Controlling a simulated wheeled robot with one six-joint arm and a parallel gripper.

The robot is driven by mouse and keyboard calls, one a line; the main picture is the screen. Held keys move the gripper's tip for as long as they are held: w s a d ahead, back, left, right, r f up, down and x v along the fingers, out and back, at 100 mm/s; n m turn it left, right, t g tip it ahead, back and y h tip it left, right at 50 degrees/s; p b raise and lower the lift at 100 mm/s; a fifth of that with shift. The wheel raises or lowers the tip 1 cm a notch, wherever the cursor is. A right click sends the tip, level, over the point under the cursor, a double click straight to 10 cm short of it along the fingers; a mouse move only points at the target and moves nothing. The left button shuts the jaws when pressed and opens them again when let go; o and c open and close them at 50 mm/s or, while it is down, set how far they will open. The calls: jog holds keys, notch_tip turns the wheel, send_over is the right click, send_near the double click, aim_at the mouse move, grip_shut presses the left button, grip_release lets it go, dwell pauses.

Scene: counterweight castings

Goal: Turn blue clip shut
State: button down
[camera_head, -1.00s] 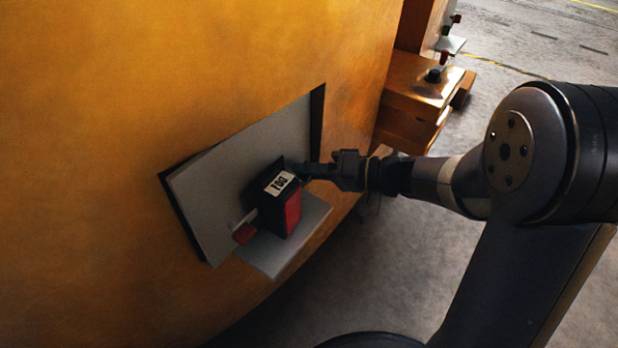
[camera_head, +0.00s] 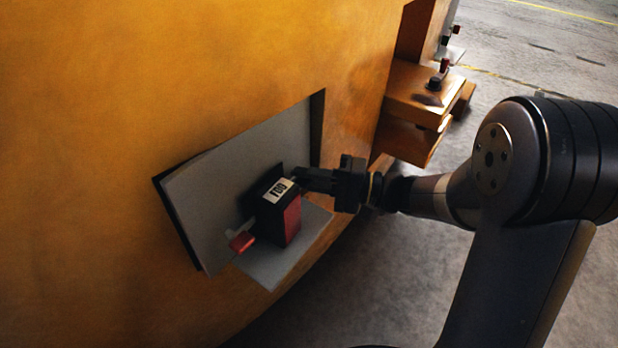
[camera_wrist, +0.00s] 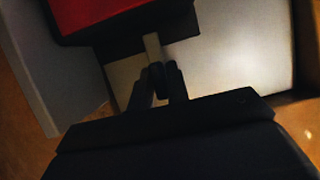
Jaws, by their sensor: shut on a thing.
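A black box with a red face (camera_head: 292,220) and a white label sits on a grey shelf (camera_head: 262,268) in front of a grey plate. A clip with a red handle (camera_head: 241,241) is at the box's left side. No blue clip shows in either view. My gripper (camera_head: 299,176) reaches in from the right, at the box's right side. In the wrist view my gripper (camera_wrist: 163,82) is shut at the end of a pale narrow strip (camera_wrist: 152,47) beside the box (camera_wrist: 95,15). What is between the fingers is mostly hidden by them.
The grey back plate (camera_head: 215,195) is set in a recess of a large orange casting (camera_head: 90,90). Another orange block (camera_head: 412,100) with red and black knobs stands behind, at upper right. Open floor lies to the right.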

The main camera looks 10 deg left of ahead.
dwell(0.3)
jog(key=c, duration=1.5)
grip_release()
jog(key=shift+d, duration=0.15)
jog(key=d+p, duration=0.2)
jog(key=d, duration=0.8)
jog(key=shift+d, duration=0.3)
jog(key=a+b, duration=0.2)
jog(key=a, duration=0.9)
jog(key=shift+d, duration=0.2)
